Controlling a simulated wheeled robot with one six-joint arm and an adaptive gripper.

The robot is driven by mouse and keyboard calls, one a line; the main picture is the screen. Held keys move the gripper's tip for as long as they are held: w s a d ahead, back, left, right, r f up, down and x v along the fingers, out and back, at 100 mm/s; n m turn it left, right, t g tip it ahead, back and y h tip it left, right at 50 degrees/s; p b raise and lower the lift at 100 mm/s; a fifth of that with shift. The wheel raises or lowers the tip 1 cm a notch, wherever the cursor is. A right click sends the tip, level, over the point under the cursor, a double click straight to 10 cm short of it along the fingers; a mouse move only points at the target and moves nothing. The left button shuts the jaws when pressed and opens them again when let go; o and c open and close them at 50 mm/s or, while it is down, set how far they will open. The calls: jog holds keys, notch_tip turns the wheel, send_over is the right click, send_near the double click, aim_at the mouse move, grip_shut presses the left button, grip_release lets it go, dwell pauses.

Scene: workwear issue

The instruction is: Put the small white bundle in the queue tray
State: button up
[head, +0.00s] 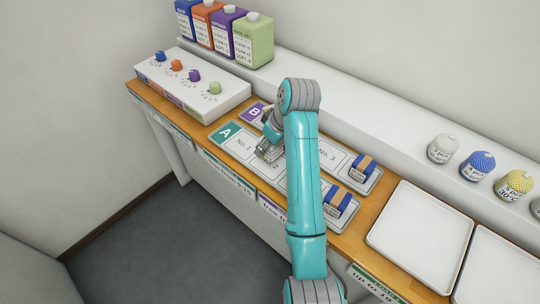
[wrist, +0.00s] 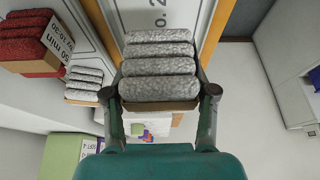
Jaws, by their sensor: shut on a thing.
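My gripper (head: 269,151) is over board A, around slots No. 1 and No. 2, in the head view. In the wrist view my gripper (wrist: 160,92) is shut on a white-grey bundle (wrist: 160,66) of several rolls with a brown band. Lettering "No. 2" shows beyond it; whether the bundle touches the board I cannot tell. A second white bundle (wrist: 85,84) with a label lies left in the wrist view. Boards A (head: 228,132) and B (head: 252,112) carry numbered slots. No queue label is readable, so I cannot tell which one is the queue tray.
Blue bundles (head: 362,167) (head: 338,201) sit at the boards' right ends. A red bundle (wrist: 30,42) is left in the wrist view. Empty white trays (head: 420,236) stand right.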

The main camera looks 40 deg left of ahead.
aim_at(268, 154)
jog(key=shift+f, duration=2.15)
jog(key=shift+f, duration=0.1)
jog(key=o, duration=1.2)
